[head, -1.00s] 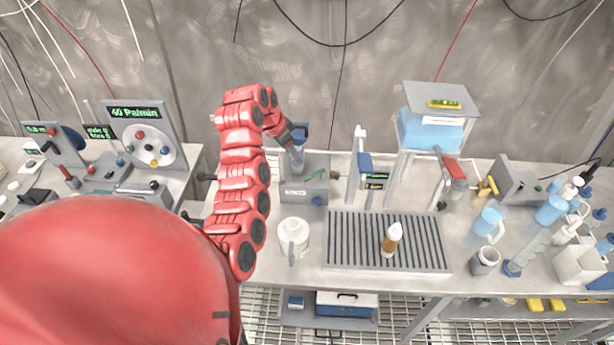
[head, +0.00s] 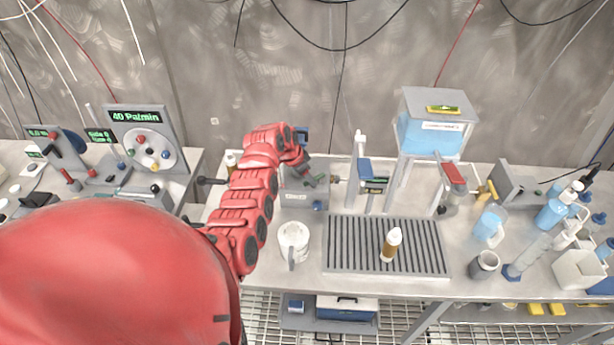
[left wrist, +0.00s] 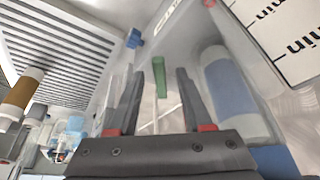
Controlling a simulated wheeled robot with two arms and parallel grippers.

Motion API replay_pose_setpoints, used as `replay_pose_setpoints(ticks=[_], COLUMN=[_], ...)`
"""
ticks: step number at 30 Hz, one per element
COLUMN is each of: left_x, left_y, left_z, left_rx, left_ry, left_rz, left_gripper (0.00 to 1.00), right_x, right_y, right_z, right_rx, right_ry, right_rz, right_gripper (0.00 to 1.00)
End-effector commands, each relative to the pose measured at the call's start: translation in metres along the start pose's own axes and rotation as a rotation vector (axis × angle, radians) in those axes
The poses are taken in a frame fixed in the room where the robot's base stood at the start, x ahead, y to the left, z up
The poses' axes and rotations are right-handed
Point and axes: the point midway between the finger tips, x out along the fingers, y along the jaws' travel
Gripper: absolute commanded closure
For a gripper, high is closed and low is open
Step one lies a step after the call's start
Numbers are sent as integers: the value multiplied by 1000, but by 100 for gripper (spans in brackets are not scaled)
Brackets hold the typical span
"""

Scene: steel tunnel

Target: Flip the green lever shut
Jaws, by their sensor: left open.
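The green lever (left wrist: 160,84) is a slim green bar on a thin stem, seen in the left wrist view. It stands between the two dark fingers of my left gripper (left wrist: 160,78), which are apart, with visible space on both sides of it. In the head view my left gripper (head: 311,176) is low over the grey box (head: 304,198) at the back of the bench, and the arm partly hides the box. I cannot clearly make out the lever in the head view. My right gripper is not in view.
A white mug (head: 293,239) stands in front of the box. A slatted tray (head: 345,245) with a brown-and-white bottle (head: 390,245) lies to the right. A stand with a blue block (head: 365,168) rises right of the box. A blue-banded cylinder (left wrist: 232,88) is close to the right finger.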

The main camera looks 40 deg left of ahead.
Motion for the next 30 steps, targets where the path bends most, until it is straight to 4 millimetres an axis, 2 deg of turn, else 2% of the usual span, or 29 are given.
replay_pose_setpoints(ticks=[9,17,30], left_x=[2,2,1], left_y=[0,0,0], left_z=[0,1,1], left_rx=[0,0,0], left_ry=[-1,-1,-1], left_rz=[1,1,1], left_gripper=[52,99,100], right_x=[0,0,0], right_y=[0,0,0], right_z=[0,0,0], right_rx=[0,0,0], right_ry=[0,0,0], right_rz=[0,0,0], right_gripper=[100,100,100])
